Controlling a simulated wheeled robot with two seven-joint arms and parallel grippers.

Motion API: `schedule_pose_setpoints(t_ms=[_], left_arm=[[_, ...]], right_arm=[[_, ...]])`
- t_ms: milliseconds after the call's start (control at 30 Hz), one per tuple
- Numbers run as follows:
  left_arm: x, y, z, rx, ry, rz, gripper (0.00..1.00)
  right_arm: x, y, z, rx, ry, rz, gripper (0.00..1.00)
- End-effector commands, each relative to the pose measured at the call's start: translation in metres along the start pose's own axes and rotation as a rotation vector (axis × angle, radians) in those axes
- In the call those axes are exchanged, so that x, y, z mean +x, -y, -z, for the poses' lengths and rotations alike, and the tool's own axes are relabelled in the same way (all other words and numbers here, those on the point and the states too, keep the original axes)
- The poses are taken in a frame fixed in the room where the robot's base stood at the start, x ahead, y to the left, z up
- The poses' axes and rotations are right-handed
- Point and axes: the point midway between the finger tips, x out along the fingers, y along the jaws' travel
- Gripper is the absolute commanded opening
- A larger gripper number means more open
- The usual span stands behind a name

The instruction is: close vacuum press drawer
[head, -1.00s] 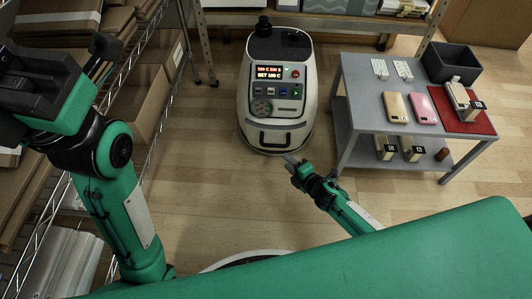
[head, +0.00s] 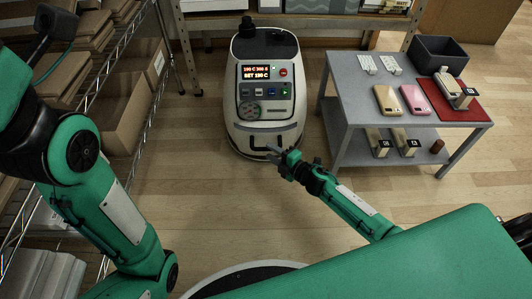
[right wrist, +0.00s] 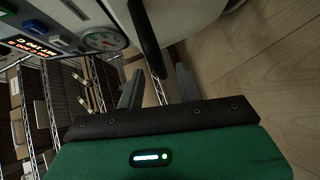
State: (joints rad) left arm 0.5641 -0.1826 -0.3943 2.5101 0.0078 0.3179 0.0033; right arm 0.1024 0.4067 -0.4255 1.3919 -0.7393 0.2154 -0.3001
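The vacuum press (head: 259,75) is a white, rounded machine with a dark control panel, standing on the floor at the top centre of the head view. Its drawer has a dark bar handle (head: 250,148) low on the front, partly behind my right gripper (head: 275,152). In the right wrist view the black handle (right wrist: 146,38) runs toward the gap between my two open fingers (right wrist: 158,85); whether it touches them I cannot tell. How far out the drawer stands is unclear. My left arm is at the left; its fingers are not visible.
A grey table (head: 345,88) stands right of the press with phone cases, a red mat (head: 455,110) and a dark bin (head: 440,55). A wire shelf (head: 125,110) with cardboard boxes (head: 125,105) is at the left. The wooden floor before the press is clear.

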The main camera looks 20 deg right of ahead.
Motion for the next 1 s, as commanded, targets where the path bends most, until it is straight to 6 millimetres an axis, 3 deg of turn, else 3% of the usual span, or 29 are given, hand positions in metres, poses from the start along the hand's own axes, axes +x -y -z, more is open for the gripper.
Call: schedule_pose_setpoints(t_ms=[233, 633, 833, 1000], left_arm=[[-0.009, -0.003, 0.005, 0.001, -0.007, -0.001, 0.00], [-0.008, -0.003, 0.006, -0.004, -0.013, 0.011, 0.00], [-0.008, -0.003, 0.006, -0.003, -0.012, 0.009, 0.00], [-0.009, -0.003, 0.006, -0.002, -0.011, 0.006, 0.00]], right_arm=[[0.029, 0.002, 0.000, -0.001, 0.000, 0.000, 0.36], [0.035, 0.000, 0.000, -0.001, 0.000, 0.000, 0.36], [0.034, 0.000, 0.000, -0.001, 0.000, 0.000, 0.00], [0.034, 0.000, 0.000, -0.001, 0.000, 0.001, 0.00]])
